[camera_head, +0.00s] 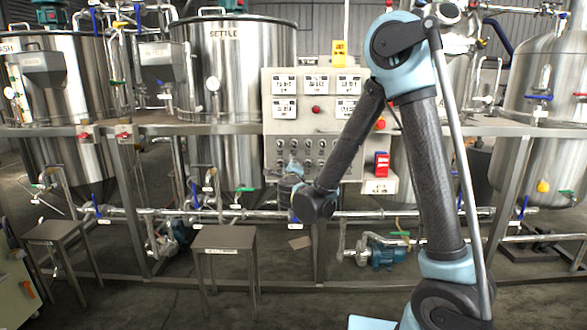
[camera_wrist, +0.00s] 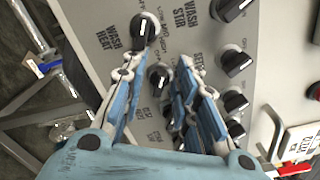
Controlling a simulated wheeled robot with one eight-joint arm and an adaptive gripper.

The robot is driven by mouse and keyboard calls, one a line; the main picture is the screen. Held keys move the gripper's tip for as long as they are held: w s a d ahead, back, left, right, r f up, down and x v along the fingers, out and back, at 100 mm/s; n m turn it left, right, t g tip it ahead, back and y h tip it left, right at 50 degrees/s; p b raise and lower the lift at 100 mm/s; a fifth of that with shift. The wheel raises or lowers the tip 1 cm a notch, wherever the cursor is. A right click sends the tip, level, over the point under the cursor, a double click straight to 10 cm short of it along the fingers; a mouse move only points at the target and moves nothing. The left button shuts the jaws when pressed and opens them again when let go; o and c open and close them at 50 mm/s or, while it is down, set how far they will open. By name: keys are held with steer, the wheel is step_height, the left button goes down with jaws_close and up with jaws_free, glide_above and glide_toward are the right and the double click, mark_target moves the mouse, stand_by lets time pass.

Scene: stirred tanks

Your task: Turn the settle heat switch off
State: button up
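The settle heat switch is most likely the black knob (camera_wrist: 159,76) between my fingers in the wrist view. Its own label is hidden by a finger, and I cannot read its setting. My gripper (camera_wrist: 157,64) is open, with one finger on each side of this knob. I cannot tell whether either finger touches it. The grey control panel (camera_head: 269,125) stands mid-picture in the head view. There my gripper (camera_head: 294,172) is in front of the panel's lower left, and the small knobs near it are partly hidden.
In the wrist view the wash heat knob (camera_wrist: 145,28) is just beyond the fingertips. The wash stir knob (camera_wrist: 230,8) and another knob (camera_wrist: 236,63) are to the right. The settle tank (camera_head: 240,70) is behind the frame. A stool (camera_head: 224,238) stands before it.

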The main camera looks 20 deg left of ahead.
steer(key=v, duration=1.2)
steer(key=shift+w, duration=0.1)
